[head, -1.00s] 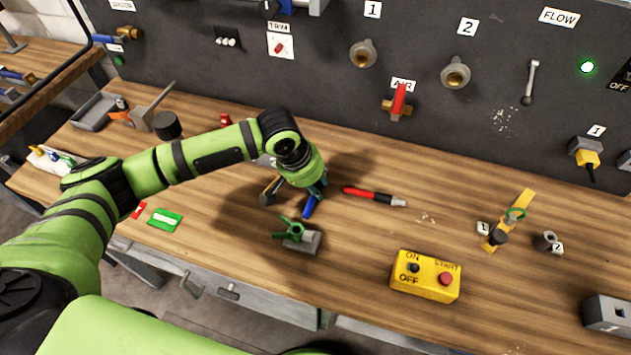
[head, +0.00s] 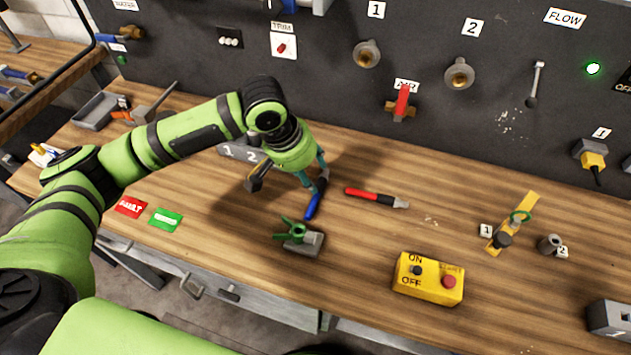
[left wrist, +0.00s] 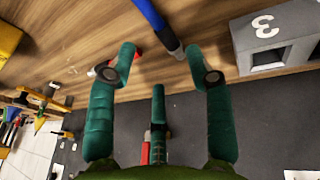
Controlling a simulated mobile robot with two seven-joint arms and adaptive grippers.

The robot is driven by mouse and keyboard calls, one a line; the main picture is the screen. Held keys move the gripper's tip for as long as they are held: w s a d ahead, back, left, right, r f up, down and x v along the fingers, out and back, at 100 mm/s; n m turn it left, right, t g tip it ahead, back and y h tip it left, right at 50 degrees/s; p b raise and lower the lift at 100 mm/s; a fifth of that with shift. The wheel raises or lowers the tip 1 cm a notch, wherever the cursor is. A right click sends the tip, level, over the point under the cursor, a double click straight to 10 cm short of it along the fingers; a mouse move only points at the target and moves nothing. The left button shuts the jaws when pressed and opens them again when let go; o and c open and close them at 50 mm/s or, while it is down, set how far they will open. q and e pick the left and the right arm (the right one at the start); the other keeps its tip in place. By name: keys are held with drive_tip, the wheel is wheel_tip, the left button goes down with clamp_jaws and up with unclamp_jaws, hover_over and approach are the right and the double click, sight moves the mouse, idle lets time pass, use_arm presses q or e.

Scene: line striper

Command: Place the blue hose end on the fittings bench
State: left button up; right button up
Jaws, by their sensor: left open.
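The blue hose end (head: 313,204) lies on the wooden fittings bench (head: 372,243), a slim blue piece with a grey tip. My left gripper (head: 312,180) is open just above its grey-tipped end, with teal fingers spread. In the left wrist view the blue hose end (left wrist: 151,16) reaches down from the top, its grey tip between and beyond the fingertips of my open left gripper (left wrist: 162,66). The fingers look apart from it, though exact clearance is hard to tell. My right gripper is not in view.
A red-and-black pen-like tool (head: 373,198) lies right of the hose end. A green clamp-like piece on a grey block (head: 308,244) stands in front. A numbered grey block (head: 240,151) is behind the gripper. A yellow switch box (head: 428,280) stands front right.

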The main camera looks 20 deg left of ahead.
use_arm(q)
drive_tip(key=shift+v, duration=2.7)
